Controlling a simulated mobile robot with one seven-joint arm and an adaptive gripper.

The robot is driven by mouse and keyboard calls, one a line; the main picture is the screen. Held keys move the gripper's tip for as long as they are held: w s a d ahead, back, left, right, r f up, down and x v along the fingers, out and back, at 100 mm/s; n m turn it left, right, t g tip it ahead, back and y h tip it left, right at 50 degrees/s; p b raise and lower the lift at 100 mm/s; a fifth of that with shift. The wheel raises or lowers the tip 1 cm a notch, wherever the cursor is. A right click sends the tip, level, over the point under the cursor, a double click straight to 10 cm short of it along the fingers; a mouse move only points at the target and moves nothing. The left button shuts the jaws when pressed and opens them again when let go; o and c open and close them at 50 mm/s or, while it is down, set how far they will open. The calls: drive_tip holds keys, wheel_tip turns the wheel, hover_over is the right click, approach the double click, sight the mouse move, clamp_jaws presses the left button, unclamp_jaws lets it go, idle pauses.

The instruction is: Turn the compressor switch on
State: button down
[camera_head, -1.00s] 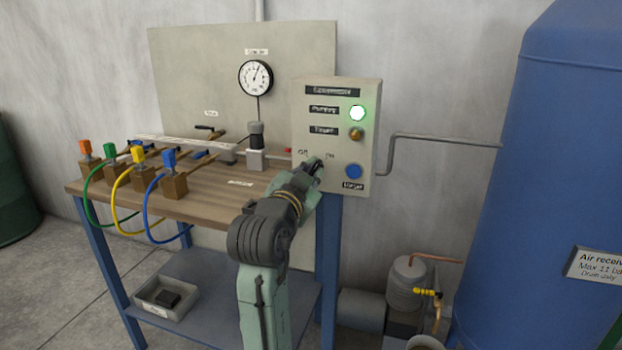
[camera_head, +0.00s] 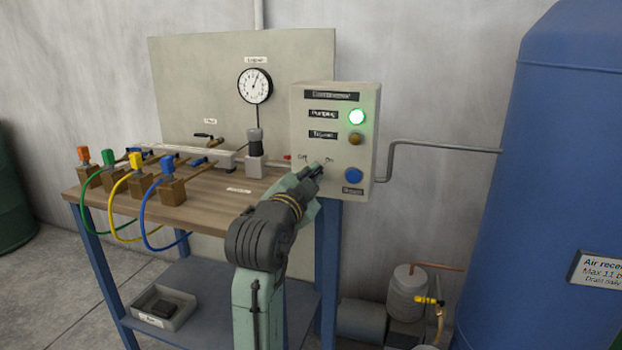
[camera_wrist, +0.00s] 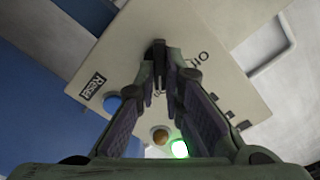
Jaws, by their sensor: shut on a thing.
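The compressor control box (camera_head: 364,100) stands at the back right of the bench. Its green "Pumping" lamp (camera_head: 357,117) is lit, and it shows green in the wrist view (camera_wrist: 180,149). An amber lamp (camera_head: 356,138) is below it, and a blue reset button (camera_head: 353,175) is lower down. My gripper (camera_head: 316,170) is at the lower part of the panel, between the "Off" and "On" labels. In the wrist view its fingers (camera_wrist: 158,62) are closed together on the dark switch knob (camera_wrist: 155,44). The fingers hide most of the switch.
The wooden bench (camera_head: 215,193) holds several coloured valves with hoses and a black block on a grey stand. A pressure gauge (camera_head: 255,86) hangs on the back board. A blue air receiver (camera_head: 540,160) stands at right, with a pipe (camera_head: 430,145) to the box.

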drive_tip(key=c, duration=1.7)
unclamp_jaws()
drive_tip(key=v, duration=1.2)
